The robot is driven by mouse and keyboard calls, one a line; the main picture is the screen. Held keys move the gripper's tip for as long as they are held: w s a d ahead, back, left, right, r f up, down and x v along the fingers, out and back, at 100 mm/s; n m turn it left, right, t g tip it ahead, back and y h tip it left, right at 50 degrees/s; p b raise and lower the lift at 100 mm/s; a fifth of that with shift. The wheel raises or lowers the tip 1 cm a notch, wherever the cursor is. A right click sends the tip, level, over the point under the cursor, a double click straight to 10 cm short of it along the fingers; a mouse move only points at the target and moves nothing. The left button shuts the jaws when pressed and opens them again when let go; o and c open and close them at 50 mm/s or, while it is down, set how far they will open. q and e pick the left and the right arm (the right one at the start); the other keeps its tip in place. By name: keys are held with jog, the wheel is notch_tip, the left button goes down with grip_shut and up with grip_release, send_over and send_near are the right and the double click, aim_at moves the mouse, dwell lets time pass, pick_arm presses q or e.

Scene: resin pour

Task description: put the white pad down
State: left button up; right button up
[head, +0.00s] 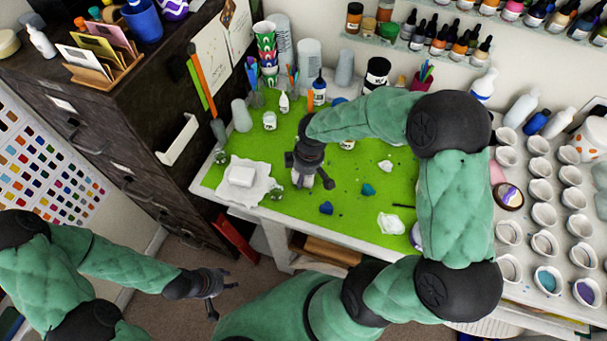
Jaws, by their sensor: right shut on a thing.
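My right gripper (303,179) reaches down over the green mat (345,215) on the worktable. It is shut on a small white thing (306,182), which looks like the white pad and is mostly hidden by the fingers. I cannot tell whether it touches the mat. My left gripper (222,298) is empty, with its fingers apart, in front of the table and below its top.
Small clear pieces, blue and teal bits and a white scrap (390,223) lie around. Bottles and cups line the back. Many small cups (544,243) fill the right side.

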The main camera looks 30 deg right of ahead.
jog(key=shift+s+a+f, duration=0.1)
jog(key=shift+f, duration=0.15)
jog(key=shift+s+f, duration=0.15)
jog(key=o, duration=1.1)
jog(key=shift+o, duration=1.1)
jog(key=shift+f, duration=0.15)
jog(key=r+p, duration=0.1)
jog(key=r, duration=0.3)
jog(key=d+r, duration=0.1)
jog(key=r, duration=0.3)
jog(key=r+p, duration=0.1)
jog(key=r, duration=0.3)
jog(key=shift+d+p, duration=0.25)
jog(key=shift+p, duration=0.1)
